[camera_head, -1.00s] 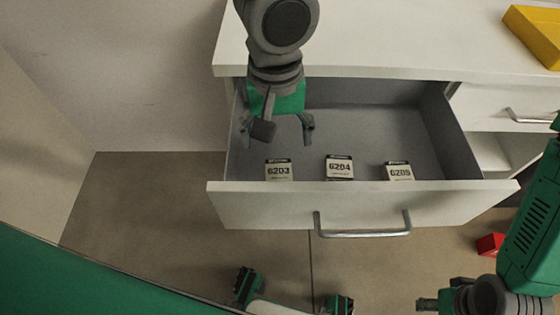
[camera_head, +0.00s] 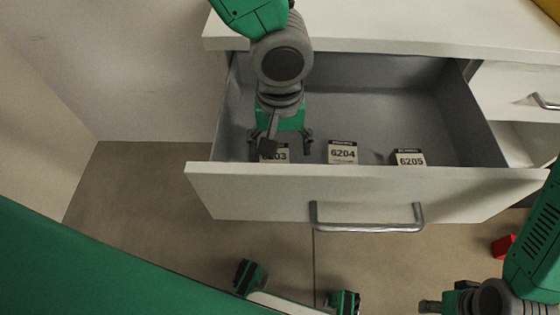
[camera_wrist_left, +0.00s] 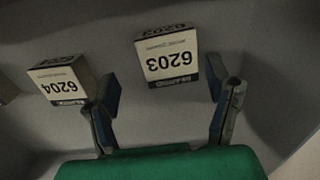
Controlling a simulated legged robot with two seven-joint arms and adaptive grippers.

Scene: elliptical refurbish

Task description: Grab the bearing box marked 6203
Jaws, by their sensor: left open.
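The bearing box marked 6203 (camera_head: 281,154) stands in the open drawer (camera_head: 470,178), at the left of a row of boxes. My left gripper (camera_head: 287,150) is open over it and partly hides it in the head view. In the left wrist view the 6203 box (camera_wrist_left: 168,58) appears upside down, ahead of and between the open fingers of my left gripper (camera_wrist_left: 165,98), with nothing held. The 6204 box (camera_head: 343,152) is to its right and also shows in the left wrist view (camera_wrist_left: 60,80). My right arm is at the right edge; its fingertips are not clear.
The 6205 box (camera_head: 410,158) is at the right of the row. The drawer's front panel with its metal handle (camera_head: 366,226) and its side walls bound the space. A red object (camera_head: 502,246) is on the floor at the right.

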